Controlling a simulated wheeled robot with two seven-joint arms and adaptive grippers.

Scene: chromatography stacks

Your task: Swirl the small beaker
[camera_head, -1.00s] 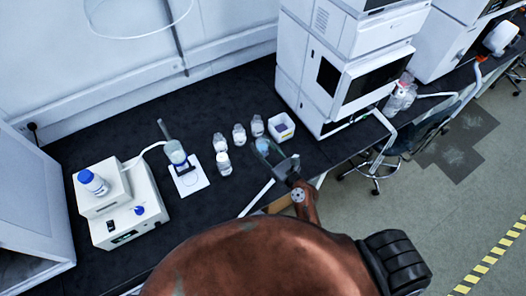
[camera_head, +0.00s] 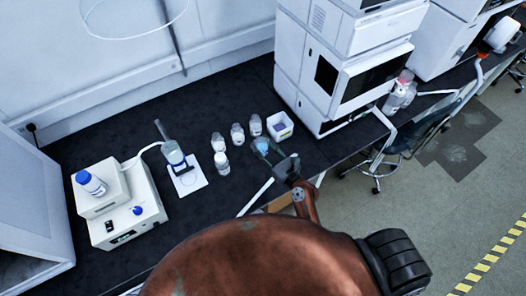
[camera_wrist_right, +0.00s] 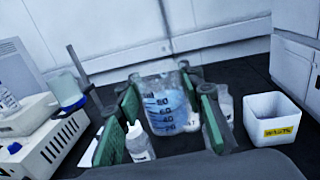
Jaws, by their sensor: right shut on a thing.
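In the head view my right gripper (camera_head: 274,156) holds the beaker (camera_head: 261,146) over the front part of the bench, beside the bottles. The gripper partly hides the beaker there. My left gripper is in neither view.
Several bottles (camera_head: 237,134) stand just left of the gripper. A white bin (camera_head: 280,126) is behind it at the right. A stirrer-like white device (camera_head: 128,220) and a stand on a white plate (camera_head: 190,184) are further left. White instrument stacks (camera_head: 345,75) stand right.

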